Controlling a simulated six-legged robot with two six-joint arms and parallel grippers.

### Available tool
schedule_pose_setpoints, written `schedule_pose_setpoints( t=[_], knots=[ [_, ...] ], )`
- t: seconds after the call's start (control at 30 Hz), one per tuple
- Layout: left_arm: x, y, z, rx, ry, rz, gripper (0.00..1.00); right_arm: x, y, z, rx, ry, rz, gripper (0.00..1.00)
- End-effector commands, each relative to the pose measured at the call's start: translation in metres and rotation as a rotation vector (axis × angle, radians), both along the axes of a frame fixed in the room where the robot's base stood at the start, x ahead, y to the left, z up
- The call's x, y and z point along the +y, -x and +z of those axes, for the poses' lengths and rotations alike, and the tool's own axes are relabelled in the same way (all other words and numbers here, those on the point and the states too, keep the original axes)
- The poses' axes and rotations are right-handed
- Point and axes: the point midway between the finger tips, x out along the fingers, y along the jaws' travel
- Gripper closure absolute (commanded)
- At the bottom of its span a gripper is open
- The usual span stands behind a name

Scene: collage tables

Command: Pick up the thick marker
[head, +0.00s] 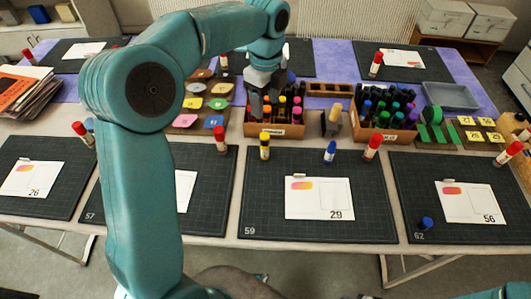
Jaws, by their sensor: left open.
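My left gripper (261,98) is open and points down at the left end of a wooden marker box (272,131). Its dark fingers overlap the dark markers there, so I cannot tell whether they touch one. Several upright markers stand in this box, among them an orange-capped one (282,103). A second wooden box (385,134) to the right holds many thicker-looking markers with dark, green and purple caps. I cannot tell which one is the thick marker. My right gripper is out of view.
Red-capped glue sticks (372,147) and a blue-capped bottle (330,151) stand near the back edge of the middle mat (260,210). A wooden block with a brush (331,122) stands between the boxes. My left arm hides part of the left mats.

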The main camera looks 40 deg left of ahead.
Motion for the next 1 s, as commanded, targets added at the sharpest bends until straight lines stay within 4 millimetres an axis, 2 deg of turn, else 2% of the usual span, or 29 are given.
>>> schedule_pose_setpoints(
  t=[0.1,0.3,0.4,0.57,0.83,1.0],
  knots=[
    [0.001,0.001,-0.03,0.006,0.0,0.0,0.41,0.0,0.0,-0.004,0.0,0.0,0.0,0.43],
    [0.001,0.0,-0.074,0.004,0.0,0.0,0.41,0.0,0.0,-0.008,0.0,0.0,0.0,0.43],
    [0.002,-0.001,-0.087,0.004,0.001,0.001,0.41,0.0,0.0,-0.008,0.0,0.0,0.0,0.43],
    [0.002,-0.001,-0.098,0.003,0.0,0.001,0.41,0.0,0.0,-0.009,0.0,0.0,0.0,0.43],
    [0.001,0.002,-0.139,0.004,0.001,0.001,0.41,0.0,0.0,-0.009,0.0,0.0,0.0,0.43],
    [0.001,0.002,-0.146,0.001,0.0,0.001,0.41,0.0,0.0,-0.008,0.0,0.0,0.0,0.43]
  ],
)
